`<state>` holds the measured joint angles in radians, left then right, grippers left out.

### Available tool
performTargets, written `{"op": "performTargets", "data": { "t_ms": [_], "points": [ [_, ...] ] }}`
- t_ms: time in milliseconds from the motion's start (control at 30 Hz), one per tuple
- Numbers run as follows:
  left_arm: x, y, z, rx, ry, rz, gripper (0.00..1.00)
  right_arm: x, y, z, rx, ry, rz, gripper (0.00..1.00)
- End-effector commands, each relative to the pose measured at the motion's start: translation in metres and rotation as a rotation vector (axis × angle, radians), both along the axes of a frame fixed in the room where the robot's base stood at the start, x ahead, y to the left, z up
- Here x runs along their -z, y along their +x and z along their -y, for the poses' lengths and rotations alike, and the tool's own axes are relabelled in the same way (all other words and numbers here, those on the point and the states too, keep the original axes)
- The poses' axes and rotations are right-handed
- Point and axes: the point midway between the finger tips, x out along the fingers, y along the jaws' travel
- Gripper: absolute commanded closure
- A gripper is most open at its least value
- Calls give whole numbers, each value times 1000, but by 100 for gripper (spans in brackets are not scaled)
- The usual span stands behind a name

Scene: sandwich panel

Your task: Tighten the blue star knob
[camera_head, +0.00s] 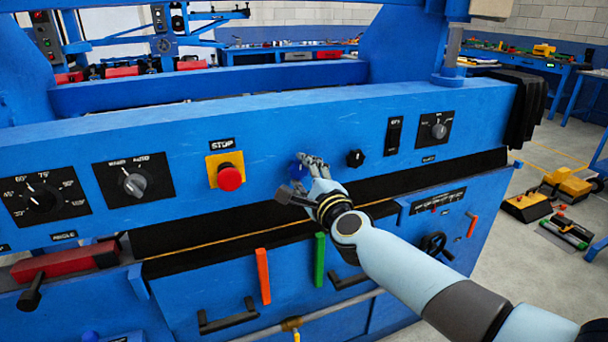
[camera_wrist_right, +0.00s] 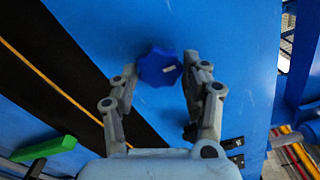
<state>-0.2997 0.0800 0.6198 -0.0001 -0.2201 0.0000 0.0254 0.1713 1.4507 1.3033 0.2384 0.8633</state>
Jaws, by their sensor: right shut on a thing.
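The blue star knob (camera_wrist_right: 160,68) sits on the blue front panel of the machine, with a small white mark on its face. In the head view the knob (camera_head: 298,169) shows only in part beside my right gripper (camera_head: 314,164), whose fingers hide much of it. In the right wrist view my right gripper (camera_wrist_right: 161,75) has one finger on each side of the knob, shut on it. My left gripper is in neither view.
A red stop button (camera_head: 230,178) on a yellow plate is left of the knob. A black knob (camera_head: 355,158) sits close by on the right. Below are an orange handle (camera_head: 263,276) and a green handle (camera_head: 319,259).

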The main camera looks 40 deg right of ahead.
Motion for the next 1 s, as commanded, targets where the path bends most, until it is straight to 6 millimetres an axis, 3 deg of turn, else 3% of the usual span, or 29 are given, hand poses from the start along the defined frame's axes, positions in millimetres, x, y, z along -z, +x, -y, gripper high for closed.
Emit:
{"op": "performTargets", "data": {
  "t_ms": [67, 100, 267, 633, 1000],
  "points": [
    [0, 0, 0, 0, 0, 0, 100, 4, -1, 0, -1, 2, -6, 85],
    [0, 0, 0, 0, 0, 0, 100, 4, -1, 0, -1, 2, -6, 51],
    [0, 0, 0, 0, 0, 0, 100, 3, -1, 0, 0, 1, -4, 32],
    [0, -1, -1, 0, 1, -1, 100, 1, -9, -2, -1, 0, -2, 32],
    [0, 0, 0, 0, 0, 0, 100, 2, -85, -20, 0, 0, -5, 32]
  ]
}}
